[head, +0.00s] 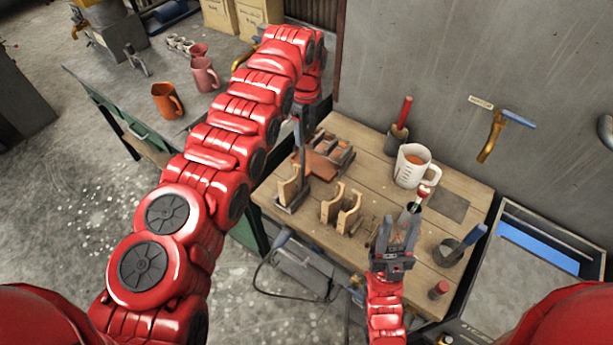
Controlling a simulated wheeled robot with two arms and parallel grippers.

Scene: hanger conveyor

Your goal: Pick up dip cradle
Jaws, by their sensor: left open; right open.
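Two light wooden notched pieces that look like cradles stand on the wooden workbench (310,232). One cradle-like piece (289,190) is at the left, on a dark base. The other U-shaped piece (342,212) stands upright to its right. I cannot tell for sure which is the dip cradle. My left gripper (299,160) reaches down from above, open, just over or behind the left piece; its fingertips are small and partly hard to make out. My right gripper (402,226) is open, fingers pointing away, over the bench's right part, apart from both pieces.
A white measuring jug (411,166) with orange contents and a dark pot with a red-handled tool (399,130) stand at the back. A red-capped bottle (410,212) is by my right fingertips. Brown blocks (325,158) lie behind the cradles. A blue-handled tool pot (450,250) stands right.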

